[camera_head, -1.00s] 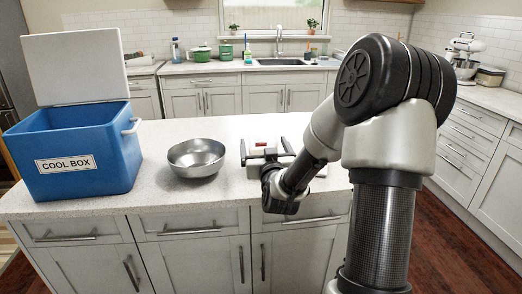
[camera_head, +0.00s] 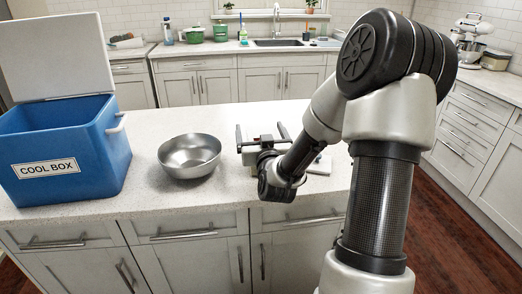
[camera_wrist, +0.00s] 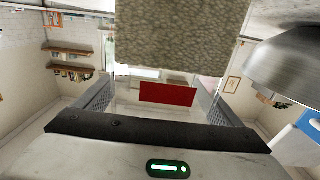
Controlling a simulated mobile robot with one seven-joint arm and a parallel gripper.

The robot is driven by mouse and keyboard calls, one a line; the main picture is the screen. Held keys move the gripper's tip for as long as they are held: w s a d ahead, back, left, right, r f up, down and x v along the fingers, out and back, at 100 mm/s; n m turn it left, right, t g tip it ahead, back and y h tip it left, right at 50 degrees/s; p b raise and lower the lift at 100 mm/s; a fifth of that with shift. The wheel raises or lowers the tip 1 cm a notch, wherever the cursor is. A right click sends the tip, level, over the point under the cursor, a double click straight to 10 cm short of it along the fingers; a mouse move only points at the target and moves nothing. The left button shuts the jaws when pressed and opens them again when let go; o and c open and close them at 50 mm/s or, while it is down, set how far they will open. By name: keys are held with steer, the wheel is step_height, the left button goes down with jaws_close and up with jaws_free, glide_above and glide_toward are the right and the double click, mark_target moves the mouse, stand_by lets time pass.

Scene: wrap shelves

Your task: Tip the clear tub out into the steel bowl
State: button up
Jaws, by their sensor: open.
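The steel bowl (camera_head: 189,157) stands upright on the counter between the cool box and my gripper. Its outer side shows in the wrist view (camera_wrist: 290,62). The clear tub (camera_wrist: 150,110) is right in front of my gripper, with a red label (camera_wrist: 166,94) and a brown, grainy fill (camera_wrist: 170,38). The wrist view is upside down, with the counter at its top. In the head view my gripper (camera_head: 262,134) mostly hides the tub. Its fingers are open, one along each side of the tub; I cannot tell whether they touch it.
A blue cool box (camera_head: 65,150) with its white lid raised stands at the counter's left end. The counter (camera_head: 165,208) is clear around the bowl. The sink counter is farther back.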

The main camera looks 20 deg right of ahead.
steer(key=shift+s, duration=0.1)
steer(key=c, duration=0.3)
steer(key=shift+r, duration=0.1)
steer(key=c, duration=1.8)
